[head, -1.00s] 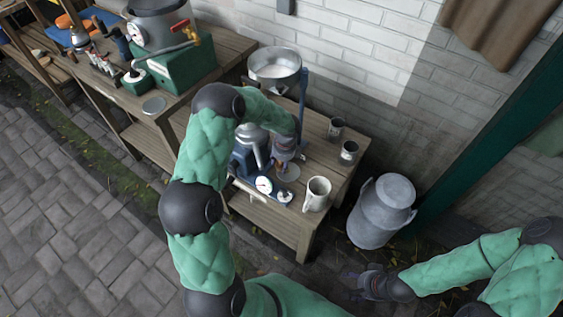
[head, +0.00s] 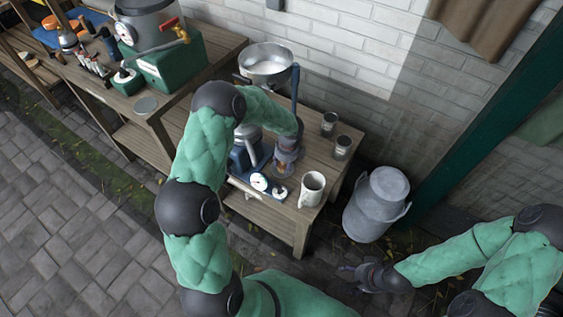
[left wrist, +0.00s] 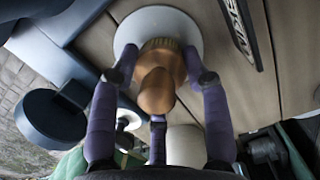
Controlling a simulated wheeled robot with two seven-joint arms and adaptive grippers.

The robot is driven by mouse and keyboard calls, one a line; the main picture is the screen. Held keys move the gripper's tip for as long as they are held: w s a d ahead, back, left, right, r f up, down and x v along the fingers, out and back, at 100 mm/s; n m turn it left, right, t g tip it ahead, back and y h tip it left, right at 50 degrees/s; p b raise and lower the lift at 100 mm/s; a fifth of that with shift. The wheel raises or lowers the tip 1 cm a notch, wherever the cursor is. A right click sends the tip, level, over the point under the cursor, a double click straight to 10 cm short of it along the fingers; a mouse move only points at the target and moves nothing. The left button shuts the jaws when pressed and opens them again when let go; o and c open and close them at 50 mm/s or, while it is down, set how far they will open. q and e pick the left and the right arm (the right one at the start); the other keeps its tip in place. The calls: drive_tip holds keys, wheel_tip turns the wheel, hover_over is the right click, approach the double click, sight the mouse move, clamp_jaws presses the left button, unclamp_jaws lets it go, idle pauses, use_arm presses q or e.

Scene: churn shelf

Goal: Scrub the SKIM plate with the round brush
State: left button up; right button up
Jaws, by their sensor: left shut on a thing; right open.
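My left gripper (head: 286,163) is shut on the round brush, at the front of the low wooden bench. In the left wrist view the brush (left wrist: 157,88) is copper-brown with a rounded knob, between the purple fingers (left wrist: 160,85). It covers the middle of a pale round plate (left wrist: 150,20); whether the bristles touch cannot be told. A dark label with pale lettering (left wrist: 238,25), partly cut off, lies beside this plate. In the head view the gripper mostly hides the plate. My right gripper (head: 352,270) is open and empty, low over the paving.
A white mug (head: 311,190) stands just right of the left gripper, with two dark tins (head: 335,135) behind. A blue scale with a white dial (head: 260,182) is close on the left. A grey milk churn (head: 376,205) stands right of the bench.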

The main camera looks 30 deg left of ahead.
use_arm(q)
drive_tip(key=shift+s+d+f, duration=0.1)
drive_tip(key=shift+d, duration=1.15)
drive_tip(key=shift+a+f+p, duration=0.1)
drive_tip(key=shift+a+p, duration=0.45)
drive_tip(key=shift+a, duration=1.05)
drive_tip(key=shift+a+p, duration=0.55)
drive_tip(key=shift+a, duration=1.05)
drive_tip(key=shift+w+r, duration=0.2)
drive_tip(key=shift+r+p, duration=2.35)
drive_tip(key=shift+r, duration=0.6)
